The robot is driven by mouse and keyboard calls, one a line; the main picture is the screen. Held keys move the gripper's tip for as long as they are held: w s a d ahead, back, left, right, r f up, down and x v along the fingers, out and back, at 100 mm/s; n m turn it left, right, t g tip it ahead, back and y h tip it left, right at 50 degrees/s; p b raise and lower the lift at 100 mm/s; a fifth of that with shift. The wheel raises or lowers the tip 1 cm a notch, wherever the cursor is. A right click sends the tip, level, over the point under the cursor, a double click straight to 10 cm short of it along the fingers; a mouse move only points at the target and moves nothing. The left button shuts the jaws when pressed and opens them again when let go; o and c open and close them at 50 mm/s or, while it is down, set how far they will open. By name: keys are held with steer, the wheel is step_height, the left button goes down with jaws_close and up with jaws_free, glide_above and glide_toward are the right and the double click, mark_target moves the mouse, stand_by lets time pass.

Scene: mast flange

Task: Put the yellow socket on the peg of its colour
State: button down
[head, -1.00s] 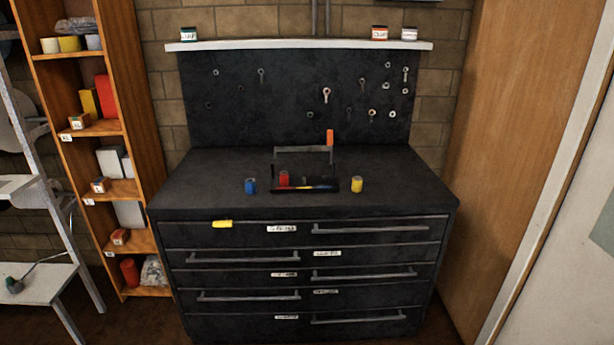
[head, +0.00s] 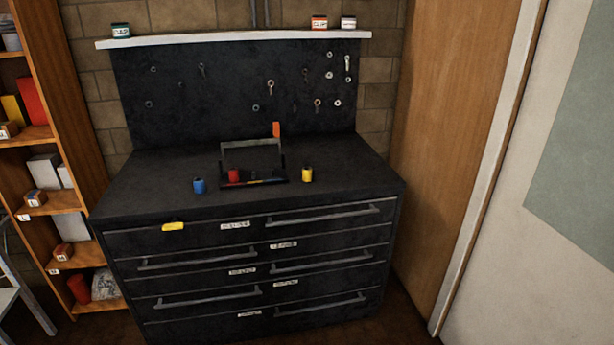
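The yellow socket (head: 307,175) stands upright on the dark bench top, just right of a black holder (head: 270,181) with an arched grey handle (head: 252,145). It is apart from the holder. A red socket (head: 233,175) is at the holder's left part; whether it sits on a peg is too small to tell. A blue socket (head: 199,186) stands on the bench left of the holder. The pegs and their colours are too small and dark to make out. My gripper is not in view.
The dark drawer cabinet (head: 250,257) has long bar handles and a yellow item (head: 173,226) at its top edge. An orange piece (head: 276,130) rises behind the holder's handle. Bare bench top (head: 345,172) lies right of the yellow socket. A wooden shelf (head: 75,225) stands left.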

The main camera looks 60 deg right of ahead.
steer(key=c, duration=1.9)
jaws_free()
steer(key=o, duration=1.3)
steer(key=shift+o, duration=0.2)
